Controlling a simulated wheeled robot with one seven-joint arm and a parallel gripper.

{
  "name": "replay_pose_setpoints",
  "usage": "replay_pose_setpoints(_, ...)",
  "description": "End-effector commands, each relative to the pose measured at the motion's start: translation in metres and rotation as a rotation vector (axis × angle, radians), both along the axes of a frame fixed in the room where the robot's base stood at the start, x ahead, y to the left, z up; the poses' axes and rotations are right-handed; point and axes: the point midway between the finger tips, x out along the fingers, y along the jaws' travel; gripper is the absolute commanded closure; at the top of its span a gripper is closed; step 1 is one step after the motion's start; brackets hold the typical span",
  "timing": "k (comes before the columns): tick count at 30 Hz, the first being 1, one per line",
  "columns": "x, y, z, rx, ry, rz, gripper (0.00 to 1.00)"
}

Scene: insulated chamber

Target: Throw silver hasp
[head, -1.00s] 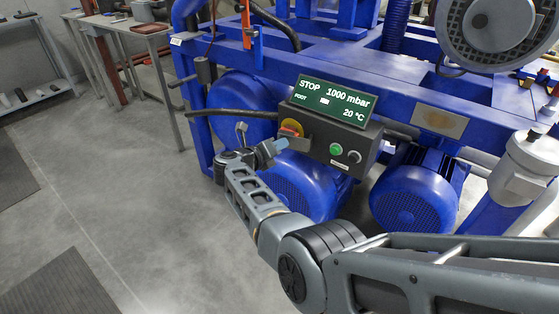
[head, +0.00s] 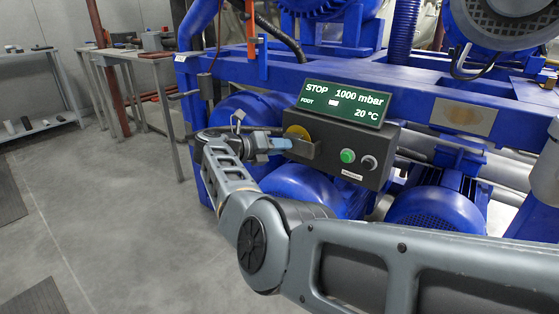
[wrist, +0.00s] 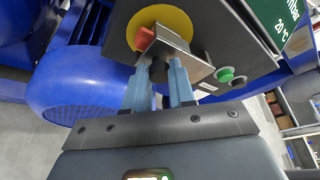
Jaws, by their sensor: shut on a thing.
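The silver hasp (wrist: 178,58) is a bent metal plate in front of a yellow disc (wrist: 168,20) with a red knob (wrist: 146,37), on the face of a dark control box (wrist: 225,45). In the head view the hasp (head: 304,148) shows at the left of the box, beside the disc. My gripper (wrist: 160,68) has its two light blue fingers at the hasp's near edge, shut on it. The exact contact between the fingertips is partly hidden. In the head view my gripper (head: 286,143) reaches the hasp from the left.
The box has a green button (head: 347,156), a dark knob (head: 369,163) and a display (head: 344,102) reading STOP, 1000 mbar, 20 °C. Blue frame beams (head: 400,90) and blue motors (head: 436,208) surround it.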

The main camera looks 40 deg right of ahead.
Motion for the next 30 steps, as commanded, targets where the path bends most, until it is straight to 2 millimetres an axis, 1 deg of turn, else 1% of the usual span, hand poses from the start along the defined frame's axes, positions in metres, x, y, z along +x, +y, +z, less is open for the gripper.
replay_pose_setpoints(1, 0.0006, -0.0014, -0.0051, 0.003, 0.001, -0.006, 1.00)
replay_pose_setpoints(20, 0.0019, -0.0033, -0.0016, 0.003, 0.001, -0.025, 1.00)
replay_pose_setpoints(21, 0.0020, -0.0034, -0.0015, 0.003, 0.001, -0.025, 0.75)
replay_pose_setpoints(29, 0.0020, -0.0026, -0.0008, 0.002, 0.001, -0.025, 0.50)
replay_pose_setpoints(30, 0.0020, -0.0026, -0.0007, 0.002, 0.001, -0.025, 0.50)
